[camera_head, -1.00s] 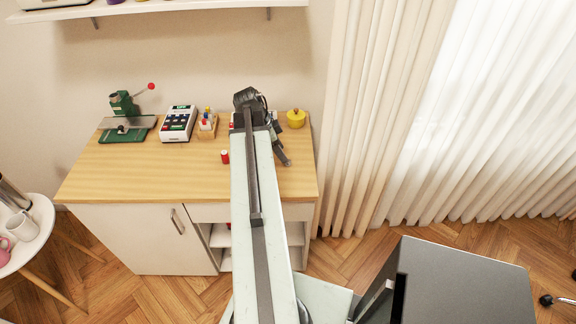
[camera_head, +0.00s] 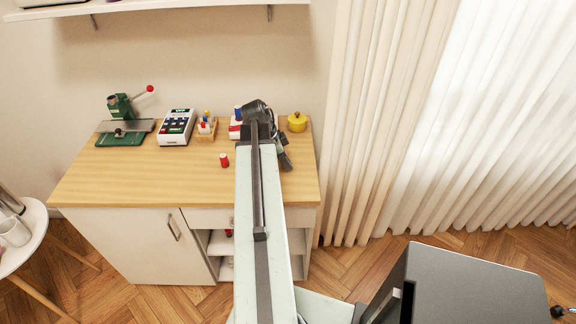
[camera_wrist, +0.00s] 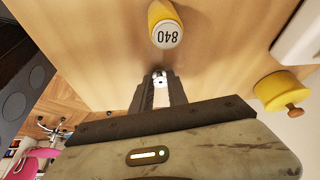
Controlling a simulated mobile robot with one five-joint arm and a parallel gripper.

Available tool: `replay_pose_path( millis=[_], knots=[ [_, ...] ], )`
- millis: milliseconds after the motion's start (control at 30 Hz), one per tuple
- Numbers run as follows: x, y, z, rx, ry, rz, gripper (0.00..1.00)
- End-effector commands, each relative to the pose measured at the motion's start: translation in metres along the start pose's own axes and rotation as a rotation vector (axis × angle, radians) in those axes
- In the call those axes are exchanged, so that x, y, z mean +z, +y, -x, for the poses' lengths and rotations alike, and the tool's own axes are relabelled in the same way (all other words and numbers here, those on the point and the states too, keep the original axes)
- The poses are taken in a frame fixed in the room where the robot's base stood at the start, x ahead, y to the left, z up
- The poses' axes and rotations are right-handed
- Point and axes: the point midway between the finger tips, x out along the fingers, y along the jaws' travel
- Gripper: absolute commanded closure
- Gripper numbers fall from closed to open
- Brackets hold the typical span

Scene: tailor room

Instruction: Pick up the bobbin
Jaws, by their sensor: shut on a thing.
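In the wrist view my gripper (camera_wrist: 161,88) is shut on a small silvery piece with dark holes, which looks like the bobbin (camera_wrist: 160,77). Only its end shows between the fingertips; the rest is hidden. The fingers are over the wooden worktop, and I cannot tell whether the bobbin touches it. In the head view my gripper (camera_head: 286,161) is at the right part of the worktop (camera_head: 140,180), and the bobbin cannot be made out there.
A yellow spool marked 840 (camera_wrist: 165,30) stands just beyond the fingertips. A yellow pot (camera_head: 297,123) is at the back right. A red spool (camera_head: 224,160) stands left of my arm. A calculator-like device (camera_head: 176,127) and green press (camera_head: 122,125) are farther left. The front left worktop is clear.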

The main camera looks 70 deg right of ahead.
Motion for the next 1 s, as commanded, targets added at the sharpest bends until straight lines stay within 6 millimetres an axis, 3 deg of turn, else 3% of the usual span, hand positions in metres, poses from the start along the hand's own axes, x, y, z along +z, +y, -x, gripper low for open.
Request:
replay_pose_path(
  millis=[267,667,1000],
  knots=[
    [-0.007,0.0,0.018,0.0,0.0,0.0,1.0],
    [-0.037,0.0,0.091,0.0,0.0,0.0,1.0],
    [-0.036,0.0,0.093,-0.001,0.0,0.003,1.0]
  ],
)
